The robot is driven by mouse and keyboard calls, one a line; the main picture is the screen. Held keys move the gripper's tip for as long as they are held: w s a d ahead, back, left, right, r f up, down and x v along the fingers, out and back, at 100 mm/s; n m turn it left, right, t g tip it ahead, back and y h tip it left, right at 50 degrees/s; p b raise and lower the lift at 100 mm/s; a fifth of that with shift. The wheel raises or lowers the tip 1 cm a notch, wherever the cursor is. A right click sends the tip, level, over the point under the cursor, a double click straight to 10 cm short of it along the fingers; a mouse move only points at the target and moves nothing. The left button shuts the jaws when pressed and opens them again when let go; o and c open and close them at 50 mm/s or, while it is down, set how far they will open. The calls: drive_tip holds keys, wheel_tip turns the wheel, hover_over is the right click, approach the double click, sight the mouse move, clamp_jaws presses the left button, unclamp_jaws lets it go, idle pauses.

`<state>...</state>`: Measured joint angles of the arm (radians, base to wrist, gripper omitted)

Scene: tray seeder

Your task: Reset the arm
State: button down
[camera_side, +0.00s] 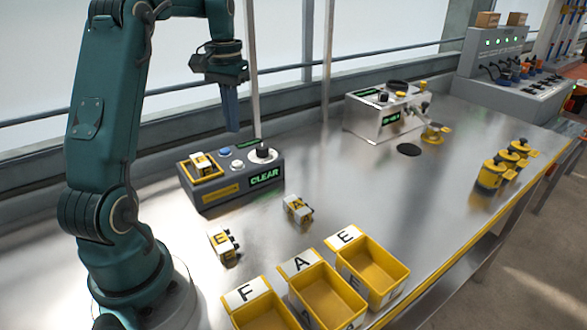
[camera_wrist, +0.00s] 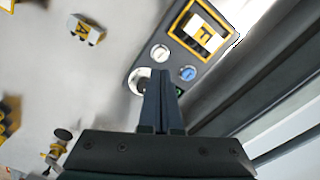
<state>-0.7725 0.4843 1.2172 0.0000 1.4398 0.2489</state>
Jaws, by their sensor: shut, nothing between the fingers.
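My gripper (camera_side: 231,118) hangs above the back of the grey control box, pointing down, its fingers shut and empty. In the wrist view the shut fingers (camera_wrist: 163,85) overlap the box's dark knob. The grey box (camera_side: 235,188) carries a yellow-framed pad, a white button, a blue button, a knob and a green "CLEAR" display (camera_side: 264,177). A block marked F (camera_side: 202,163) sits in the pad; it also shows in the wrist view (camera_wrist: 204,33). A block marked A (camera_side: 297,209) and a block marked E (camera_side: 223,244) lie on the steel table.
Yellow bins labelled F (camera_side: 262,315), A (camera_side: 328,297) and E (camera_side: 374,268) stand at the front edge. A silver machine (camera_side: 378,117) stands at the back, and several yellow-black canisters (camera_side: 491,173) stand at right. The middle right table is clear.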

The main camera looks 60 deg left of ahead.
drive_tip(key=s+d+r+m+t+y, duration=0.15)
drive_tip(key=d+r, duration=0.25)
drive_tip(key=d, duration=0.4)
drive_tip(key=d+r+m+t+h, duration=0.1)
drive_tip(key=d+r+m+t, duration=0.15)
drive_tip(key=d, duration=0.55)
drive_tip(key=s+d+f+m+t, duration=0.1)
drive_tip(key=s+d+f+m, duration=0.1)
drive_tip(key=s+d+f, duration=0.3)
drive_tip(key=s+d, duration=0.2)
drive_tip(key=s, duration=0.1)
drive_tip(key=shift+s+d+f+t, duration=0.25)
drive_tip(key=shift+d+f+t, duration=0.05)
drive_tip(key=shift+f, duration=0.05)
